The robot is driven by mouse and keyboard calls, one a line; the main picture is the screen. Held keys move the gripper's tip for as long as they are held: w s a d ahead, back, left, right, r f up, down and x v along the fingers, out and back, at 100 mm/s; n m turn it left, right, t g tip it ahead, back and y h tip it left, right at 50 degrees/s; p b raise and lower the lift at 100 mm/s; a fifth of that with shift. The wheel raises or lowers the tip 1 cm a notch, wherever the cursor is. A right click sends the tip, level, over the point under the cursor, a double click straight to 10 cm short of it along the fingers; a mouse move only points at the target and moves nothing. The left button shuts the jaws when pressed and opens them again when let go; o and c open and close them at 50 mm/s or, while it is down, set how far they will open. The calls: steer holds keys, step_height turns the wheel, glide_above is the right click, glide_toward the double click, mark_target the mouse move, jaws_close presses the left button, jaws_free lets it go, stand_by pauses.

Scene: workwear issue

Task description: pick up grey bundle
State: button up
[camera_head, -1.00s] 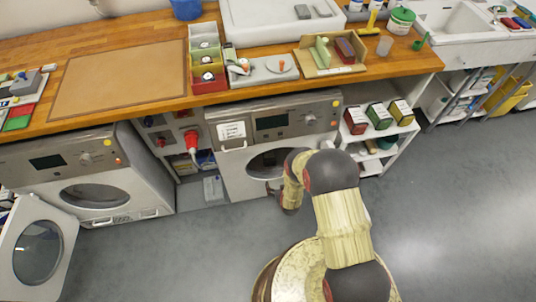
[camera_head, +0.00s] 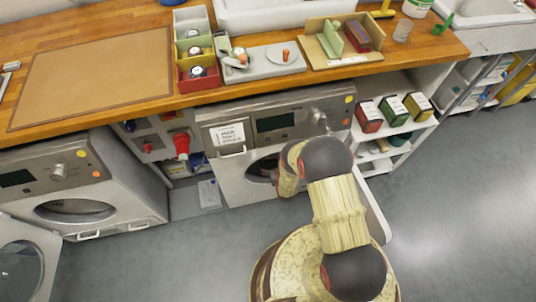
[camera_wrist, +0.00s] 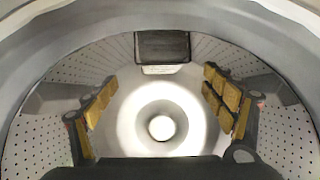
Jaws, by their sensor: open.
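A dark grey bundle (camera_wrist: 162,46) with a pale band along its lower edge shows at the top middle of the wrist view, inside the perforated drum (camera_wrist: 60,125) of a washing machine. My gripper (camera_wrist: 160,103) is open and empty, its yellow-padded fingers spread left and right. The bundle appears beyond the fingertips and between them, apart from both. In the head view my arm reaches down to the door opening of the middle washing machine (camera_head: 275,125); my arm hides the gripper, and the bundle does not show there.
The drum's wall and round rim surround my gripper closely. In the head view an open white door (camera_head: 375,212) stands right of my arm. A wooden worktop (camera_head: 130,103) runs above the machines. A shelf with several small boxes (camera_head: 393,110) stands at right. The grey floor is clear at right.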

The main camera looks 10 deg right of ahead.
steer(key=b+x, duration=0.3)
steer(key=x, duration=0.4)
steer(key=shift+w+a+r+b, duration=0.1)
steer(key=shift+a+b, duration=0.05)
steer(key=shift+b, duration=0.15)
steer(key=shift+r, duration=0.15)
steer(key=shift+c, duration=0.3)
steer(key=c, duration=1.5)
